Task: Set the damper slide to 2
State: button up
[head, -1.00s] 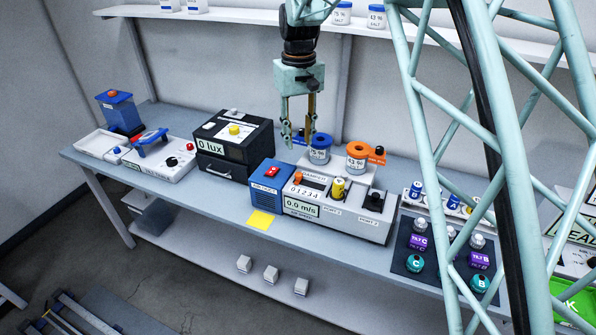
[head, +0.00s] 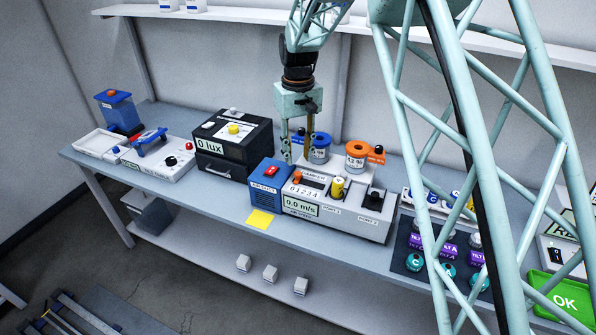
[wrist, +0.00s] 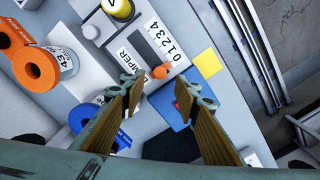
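The damper slide has an orange knob (head: 297,176) on the white air-speed unit (head: 340,225), behind the printed scale 0 1 2 3 4. In the wrist view the orange knob (wrist: 160,72) sits at the 0 end of its dark slot (wrist: 145,45). My gripper (head: 296,156) hangs pointing down just above and behind the knob. Its fingers are apart and nothing is between them. In the wrist view the gripper (wrist: 160,93) has its fingertips either side of the knob's line, with the knob a little beyond them.
A blue box with a red switch (head: 271,171) adjoins the unit's left side. A yellow-topped cylinder (head: 337,188) and a black knob (head: 375,197) stand to the right of the slide. Blue (head: 320,142) and orange (head: 357,149) spool-like items stand behind. The unit's display reads 0.0 m/s.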

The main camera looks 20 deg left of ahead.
aim_at(298, 173)
jog(key=shift+f, duration=3.5)
jog(key=shift+c, duration=0.7)
grip_shut()
